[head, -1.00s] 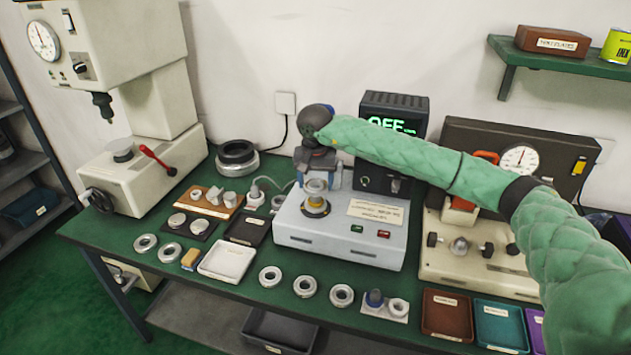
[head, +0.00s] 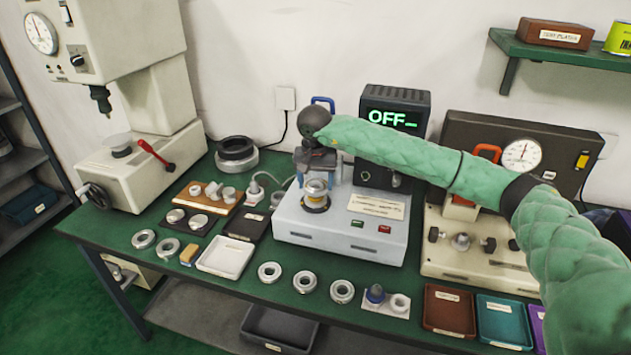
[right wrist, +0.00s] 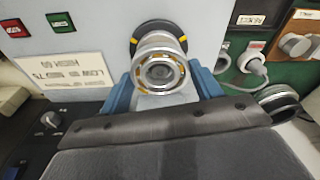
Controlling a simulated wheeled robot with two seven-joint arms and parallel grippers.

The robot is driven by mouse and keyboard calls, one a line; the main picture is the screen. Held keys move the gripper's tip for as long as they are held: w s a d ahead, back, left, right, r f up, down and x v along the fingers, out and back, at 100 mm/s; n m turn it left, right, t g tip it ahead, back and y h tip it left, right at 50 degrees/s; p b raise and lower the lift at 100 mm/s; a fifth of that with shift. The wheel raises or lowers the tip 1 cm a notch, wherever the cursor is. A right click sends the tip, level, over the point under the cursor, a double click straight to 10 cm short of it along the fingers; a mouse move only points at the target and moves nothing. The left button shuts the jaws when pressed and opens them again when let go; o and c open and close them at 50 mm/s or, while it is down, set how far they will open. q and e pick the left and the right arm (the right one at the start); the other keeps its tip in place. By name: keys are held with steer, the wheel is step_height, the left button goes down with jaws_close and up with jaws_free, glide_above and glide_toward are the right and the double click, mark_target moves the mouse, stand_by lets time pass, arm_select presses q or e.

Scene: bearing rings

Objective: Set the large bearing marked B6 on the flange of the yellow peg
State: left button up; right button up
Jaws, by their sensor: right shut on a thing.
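My right gripper (head: 317,178) is over the grey-white machine (head: 290,226). Its blue fingers are shut on a shiny metal bearing (right wrist: 160,71), which shows between them in the right wrist view. No B6 mark can be read on it. The bearing also shows in the head view (head: 316,186), above a dark round base with yellow marks (head: 315,204), the foot of the yellow peg. That base (right wrist: 160,33) shows just beyond the bearing in the right wrist view. The bearing lines up with it, but I cannot tell whether they touch. My left gripper is not in view.
Several loose rings, including one in front (head: 270,272), lie along the green bench.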

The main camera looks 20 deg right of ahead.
steer(key=shift+f+b, duration=0.75)
steer(key=shift+f, duration=0.15)
steer(key=o, duration=1.3)
steer(key=shift+r, duration=0.1)
